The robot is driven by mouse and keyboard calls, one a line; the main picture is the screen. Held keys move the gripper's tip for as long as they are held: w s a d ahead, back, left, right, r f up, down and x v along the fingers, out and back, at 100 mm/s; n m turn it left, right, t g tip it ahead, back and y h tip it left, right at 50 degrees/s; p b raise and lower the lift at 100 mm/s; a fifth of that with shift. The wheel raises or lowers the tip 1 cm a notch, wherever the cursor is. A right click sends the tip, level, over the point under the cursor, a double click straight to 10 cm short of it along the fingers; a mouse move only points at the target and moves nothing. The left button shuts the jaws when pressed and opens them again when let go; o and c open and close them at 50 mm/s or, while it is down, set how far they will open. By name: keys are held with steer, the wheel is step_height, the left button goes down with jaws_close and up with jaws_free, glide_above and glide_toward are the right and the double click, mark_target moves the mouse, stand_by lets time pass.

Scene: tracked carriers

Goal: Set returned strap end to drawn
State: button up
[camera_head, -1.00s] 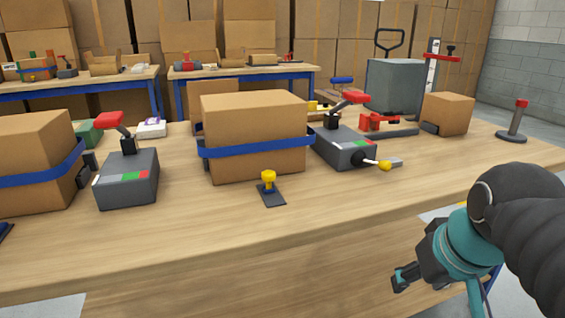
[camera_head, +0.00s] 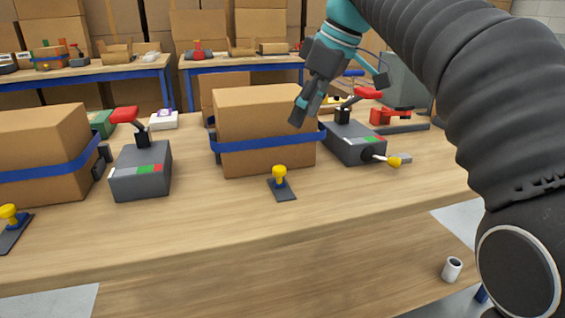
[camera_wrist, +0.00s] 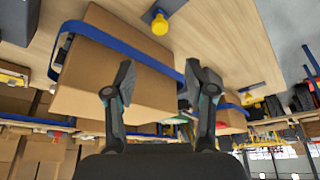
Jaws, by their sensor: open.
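A cardboard box (camera_head: 265,105) on the bench has a blue strap (camera_head: 265,141) around it. The strap also crosses the box in the wrist view (camera_wrist: 132,52). My gripper (camera_head: 308,108) hangs over the box's right front corner, beside the strap. In the wrist view my gripper (camera_wrist: 157,82) has its two fingers spread with nothing between them. A grey strapping device (camera_head: 356,145) with a red lever (camera_head: 368,93) stands right of the box, and a yellow-handled piece (camera_head: 392,161) sticks out of its front. I cannot make out a loose strap end.
A yellow knob on a dark plate (camera_head: 281,184) stands before the box. A second grey device (camera_head: 141,172) with a red lever and another strapped box (camera_head: 45,150) stand to the left. The front of the bench (camera_head: 200,215) is mostly clear.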

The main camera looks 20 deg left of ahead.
mark_target(280, 168)
steer(key=b+x, duration=0.2)
steer(key=x, duration=1.1)
steer(key=shift+a+f+b, duration=0.1)
steer(key=shift+f+b, duration=0.05)
steer(key=shift+b, duration=0.15)
steer(key=shift+c, duration=0.3)
jaws_close()
